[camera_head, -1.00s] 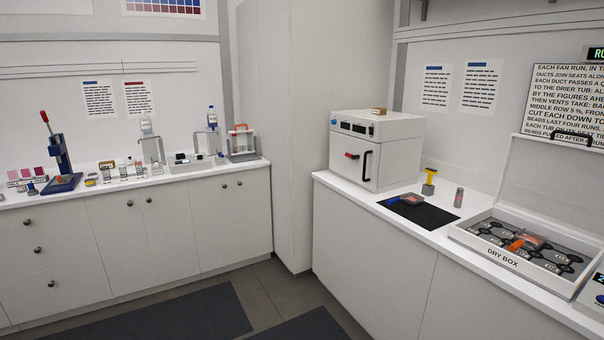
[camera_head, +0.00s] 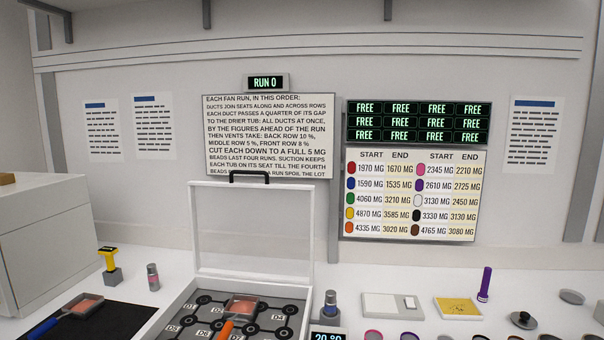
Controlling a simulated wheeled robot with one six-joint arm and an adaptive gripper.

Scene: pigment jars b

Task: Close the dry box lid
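The dry box (camera_head: 188,301) stands on the white counter at the lower middle, its near part cut off by the picture's bottom edge. Its clear lid (camera_head: 250,222) stands open and upright at the back, with a black handle (camera_head: 249,174) on its top edge. Inside are several labelled round seats joined by dark ducts. A tub with salmon-coloured contents (camera_head: 241,307) and an orange handle sits among them. My gripper is not in view.
A black mat (camera_head: 112,322) holds a blue-handled tool; a yellow-handled stamp (camera_head: 110,262) and a small grey-capped bottle (camera_head: 153,277) stand nearby. Right of the box are a dark bottle (camera_head: 331,305), a white scale (camera_head: 392,305), a yellow-powder tray (camera_head: 458,306) and several jars. A white oven (camera_head: 45,235) stands left.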

